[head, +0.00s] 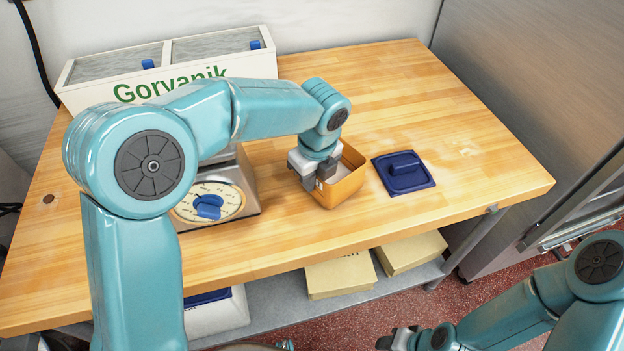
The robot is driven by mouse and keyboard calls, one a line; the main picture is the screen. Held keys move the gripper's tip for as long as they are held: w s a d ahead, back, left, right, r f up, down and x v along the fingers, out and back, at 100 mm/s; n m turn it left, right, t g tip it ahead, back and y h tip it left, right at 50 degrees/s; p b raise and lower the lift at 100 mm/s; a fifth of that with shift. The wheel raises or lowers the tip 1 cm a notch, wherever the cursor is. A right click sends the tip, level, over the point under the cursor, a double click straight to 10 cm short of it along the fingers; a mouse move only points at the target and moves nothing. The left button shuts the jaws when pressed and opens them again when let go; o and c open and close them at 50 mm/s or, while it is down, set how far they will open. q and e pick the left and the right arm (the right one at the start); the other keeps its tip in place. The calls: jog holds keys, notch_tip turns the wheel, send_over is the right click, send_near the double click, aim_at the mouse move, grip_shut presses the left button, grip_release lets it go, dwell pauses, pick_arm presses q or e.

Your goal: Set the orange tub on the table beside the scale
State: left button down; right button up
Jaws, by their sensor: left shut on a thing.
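The orange tub (346,190) is upright at the wooden table (400,95), to the right of the scale (245,195) with a gap between them. Pale contents show inside it. My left gripper (312,183) is shut on the tub's near left wall. The tub's base looks at or just above the tabletop; I cannot tell if it touches. The scale has a round dial with a blue part in front, and my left arm hides much of its top. My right gripper (392,341) is low at the bottom edge, away from the table, its fingers small and partly cut off.
A blue lid (404,172) with a handle lies right of the tub. A white two-part bin (165,65) marked "Gorvanik" stands at the back left. Cardboard boxes (340,277) and a white container (218,314) sit on the shelf below. The table's back right is clear.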

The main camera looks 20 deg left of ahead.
pick_arm(q)
jog(key=shift+w+f, duration=0.15)
jog(key=shift+f, duration=0.25)
jog(key=shift+f, duration=0.1)
jog(key=c, duration=1.3)
grip_release()
jog(key=shift+o, duration=0.2)
jog(key=r, duration=0.4)
jog(key=d+r, duration=0.1)
jog(key=r, duration=0.3)
jog(key=s+r, duration=0.1)
jog(key=r, duration=0.3)
jog(key=shift+d+r+p, duration=0.15)
jog(key=shift+p, duration=0.25)
